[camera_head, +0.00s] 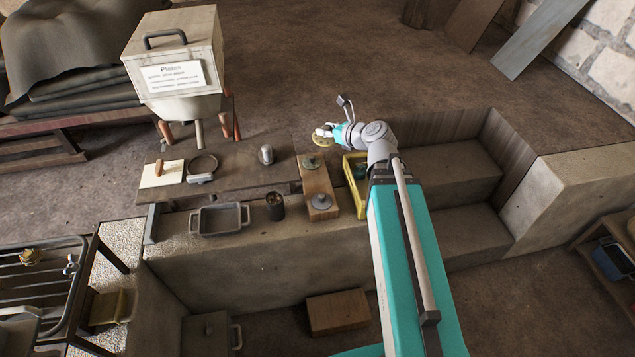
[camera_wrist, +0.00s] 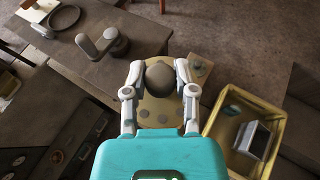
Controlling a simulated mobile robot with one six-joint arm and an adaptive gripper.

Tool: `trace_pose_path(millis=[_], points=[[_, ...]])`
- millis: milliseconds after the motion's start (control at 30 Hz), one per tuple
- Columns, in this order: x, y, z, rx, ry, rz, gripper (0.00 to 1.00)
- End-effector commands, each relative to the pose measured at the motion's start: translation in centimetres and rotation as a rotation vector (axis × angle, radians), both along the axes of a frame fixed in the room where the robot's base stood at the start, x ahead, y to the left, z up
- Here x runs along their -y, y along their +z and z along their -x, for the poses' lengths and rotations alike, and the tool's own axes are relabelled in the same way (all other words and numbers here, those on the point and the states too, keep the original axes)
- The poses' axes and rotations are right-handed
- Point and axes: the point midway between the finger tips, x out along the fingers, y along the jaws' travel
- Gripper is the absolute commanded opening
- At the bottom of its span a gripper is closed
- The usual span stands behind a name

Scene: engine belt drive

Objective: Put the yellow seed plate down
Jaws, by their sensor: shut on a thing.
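The yellow seed plate (camera_head: 321,141) is a round disc at my gripper (camera_head: 331,132), seen just past the far end of the wooden block in the head view. In the wrist view the yellow seed plate (camera_wrist: 160,108) shows dark round spots and lies below my gripper (camera_wrist: 160,78). The two fingers close on the dark round knob (camera_wrist: 160,77) at its middle. The plate appears roughly level and over the block; whether it touches anything beneath I cannot tell. The lower part of the plate is hidden by my gripper's body.
The wooden block (camera_head: 318,185) carries grey round parts. A yellow crate (camera_head: 361,205) stands right beside it. On the bench are a metal cylinder (camera_head: 266,154), a grey tray (camera_head: 203,233), a dark cup (camera_head: 275,206) and a ring (camera_head: 202,164). A hopper (camera_head: 172,55) with a "Plates" sign stands behind.

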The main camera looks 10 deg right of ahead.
Motion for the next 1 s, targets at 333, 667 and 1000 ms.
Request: trace_pose_path(millis=[333,667,1000], points=[[-0.1,-4.6,-0.3,-0.009,0.061,0.003,0.00],[-0.5,-10.2,-0.4,-0.015,0.159,0.004,0.00],[-0.7,-15.8,-0.4,-0.013,0.262,0.002,0.00]])
